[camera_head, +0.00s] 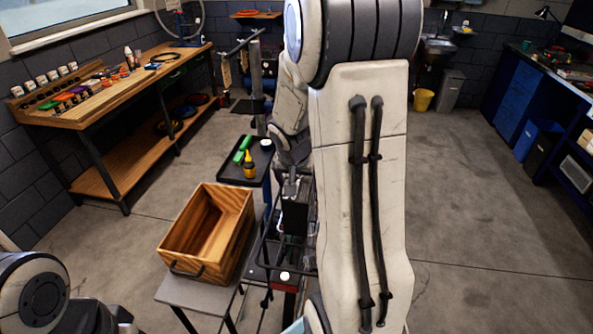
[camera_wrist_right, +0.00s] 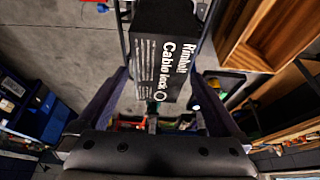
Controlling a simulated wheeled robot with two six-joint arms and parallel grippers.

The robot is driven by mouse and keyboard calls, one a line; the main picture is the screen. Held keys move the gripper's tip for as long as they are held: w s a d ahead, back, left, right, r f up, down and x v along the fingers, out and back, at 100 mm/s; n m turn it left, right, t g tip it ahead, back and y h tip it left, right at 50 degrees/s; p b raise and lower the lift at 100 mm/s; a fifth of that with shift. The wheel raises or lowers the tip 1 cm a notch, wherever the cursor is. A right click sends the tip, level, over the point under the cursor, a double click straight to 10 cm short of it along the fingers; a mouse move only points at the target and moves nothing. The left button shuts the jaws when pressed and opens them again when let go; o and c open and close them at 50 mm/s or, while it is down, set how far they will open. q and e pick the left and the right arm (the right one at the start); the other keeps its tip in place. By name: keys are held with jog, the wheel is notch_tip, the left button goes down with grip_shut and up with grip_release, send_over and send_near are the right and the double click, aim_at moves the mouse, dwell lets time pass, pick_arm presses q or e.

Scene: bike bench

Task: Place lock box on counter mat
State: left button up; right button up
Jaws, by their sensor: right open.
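The lock box (camera_head: 294,215) is a black carton standing in a dark wire rack in the middle of the head view. In the right wrist view the lock box (camera_wrist_right: 165,52) shows white "Cable lock" lettering. My right gripper (camera_wrist_right: 159,80) is open, with one finger on each side of the box; whether they touch it I cannot tell. In the head view the right gripper (camera_head: 291,180) is at the top of the box, partly hidden by my arm. Only a link of my left arm shows at lower left. I cannot make out the counter mat.
An open wooden crate (camera_head: 207,232) stands on a grey stand left of the rack. A black tray (camera_head: 240,166) with a yellow bottle is behind it. A wooden workbench (camera_head: 110,92) is at back left, a cluttered counter (camera_head: 540,66) at far right. The floor at right is clear.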

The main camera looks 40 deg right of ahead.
jog(key=v, duration=0.6)
jog(key=shift+a, duration=0.15)
